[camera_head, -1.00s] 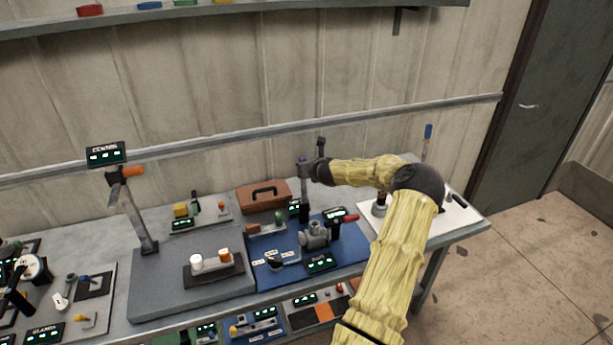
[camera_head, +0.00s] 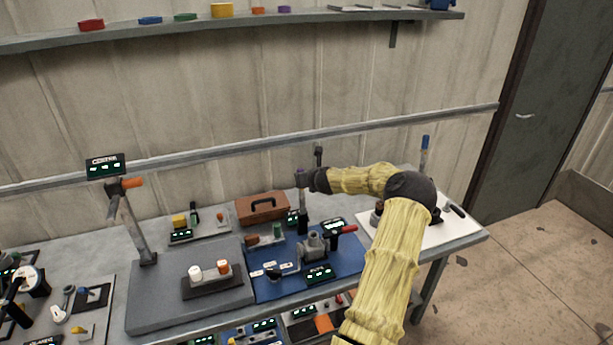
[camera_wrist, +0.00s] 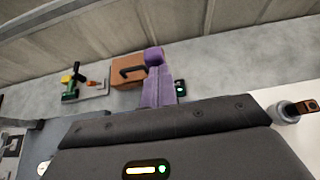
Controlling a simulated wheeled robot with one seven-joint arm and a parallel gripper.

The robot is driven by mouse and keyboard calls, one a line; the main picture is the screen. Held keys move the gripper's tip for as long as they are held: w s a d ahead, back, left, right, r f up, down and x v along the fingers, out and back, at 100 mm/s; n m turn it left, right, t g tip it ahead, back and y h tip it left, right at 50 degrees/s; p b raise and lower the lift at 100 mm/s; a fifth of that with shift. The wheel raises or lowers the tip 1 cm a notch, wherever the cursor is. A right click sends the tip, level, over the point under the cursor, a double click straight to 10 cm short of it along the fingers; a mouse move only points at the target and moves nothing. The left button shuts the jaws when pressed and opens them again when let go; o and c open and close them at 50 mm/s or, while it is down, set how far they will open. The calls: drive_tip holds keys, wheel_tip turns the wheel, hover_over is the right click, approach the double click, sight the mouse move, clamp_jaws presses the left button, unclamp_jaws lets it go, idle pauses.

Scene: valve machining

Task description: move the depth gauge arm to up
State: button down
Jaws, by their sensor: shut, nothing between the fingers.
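A small green-lit readout (camera_wrist: 181,88) is beside the post's foot.
A brown case (camera_head: 262,208) lies left of the post. A grey valve body (camera_head: 313,246) with a red-handled part (camera_head: 347,229) is on the blue mat in front. A white board (camera_head: 378,235) lies at right. The shelf (camera_head: 340,20) is high above.

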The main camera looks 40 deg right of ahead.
wheel_tip(320, 180, up, 10)
drive_tip(key=s+p, duration=0.1)
drive_tip(key=p, duration=0.2)
drive_tip(key=shift+a+f+p, duration=0.15)
drive_tip(key=shift+a+p, duration=0.15)
